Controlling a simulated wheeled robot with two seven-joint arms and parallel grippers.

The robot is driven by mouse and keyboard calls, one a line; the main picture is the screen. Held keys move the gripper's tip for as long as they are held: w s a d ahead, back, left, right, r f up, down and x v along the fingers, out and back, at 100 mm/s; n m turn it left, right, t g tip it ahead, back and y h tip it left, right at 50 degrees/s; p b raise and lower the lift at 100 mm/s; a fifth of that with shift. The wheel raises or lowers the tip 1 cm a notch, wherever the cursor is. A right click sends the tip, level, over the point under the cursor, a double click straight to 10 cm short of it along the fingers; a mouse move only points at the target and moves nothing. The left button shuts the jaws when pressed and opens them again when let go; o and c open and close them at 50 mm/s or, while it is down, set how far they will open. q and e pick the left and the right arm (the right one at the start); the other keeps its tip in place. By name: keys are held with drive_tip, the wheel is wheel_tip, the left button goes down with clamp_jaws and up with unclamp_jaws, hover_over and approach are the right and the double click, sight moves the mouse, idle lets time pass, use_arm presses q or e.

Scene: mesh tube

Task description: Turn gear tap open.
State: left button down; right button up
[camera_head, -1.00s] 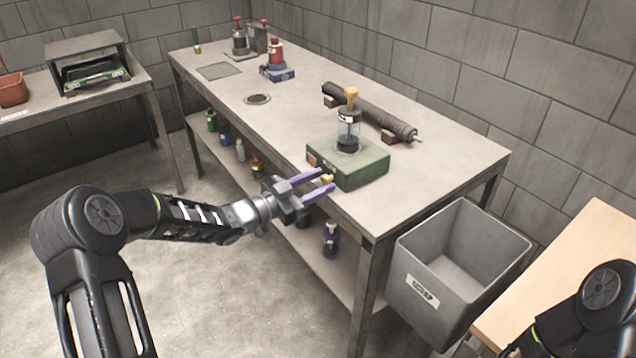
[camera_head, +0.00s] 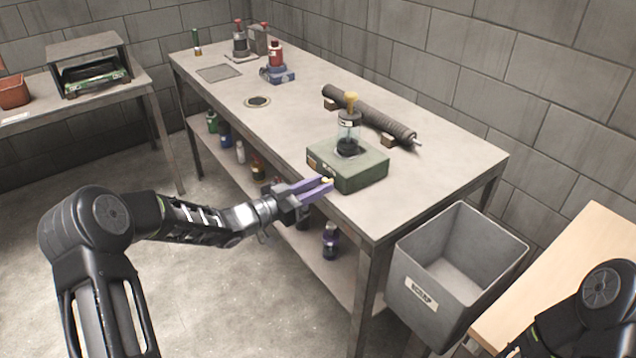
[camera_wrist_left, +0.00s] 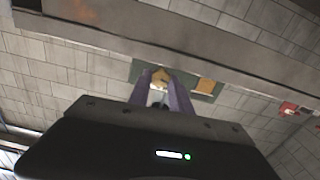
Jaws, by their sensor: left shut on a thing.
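The green box (camera_head: 360,176) sits near the front edge of the bench, with a clear cylinder (camera_head: 348,135) topped by a yellow knob (camera_head: 351,99) standing on it. The small yellow tap (camera_head: 327,181) sticks out of the box's front side. My left gripper (camera_head: 325,185) has its purple fingers shut on the tap. In the left wrist view the yellow tap (camera_wrist_left: 158,78) lies between the two fingers (camera_wrist_left: 161,85), against the green box (camera_wrist_left: 204,84). The fingers partly hide the tap. Of my right arm only a dark part shows at lower right; its gripper is out of view.
The bench (camera_head: 440,165) also holds a dark mesh roll (camera_head: 370,112) on wooden blocks behind the box and a red-and-blue device (camera_head: 276,62) farther back. A grey scrap bin (camera_head: 455,270) stands at the right end. Bottles (camera_head: 330,240) stand on the lower shelf.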

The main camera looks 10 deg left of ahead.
use_arm(q)
drive_tip(key=n, duration=0.2)
drive_tip(key=shift+n+p, duration=0.3)
drive_tip(key=shift+p, duration=0.05)
drive_tip(key=c, duration=1.2)
unclamp_jaws()
use_arm(e)
drive_tip(key=shift+r, duration=0.6)
use_arm(q)
drive_tip(key=v, duration=0.8)
use_arm(e)
drive_tip(key=shift+f, duration=0.1)
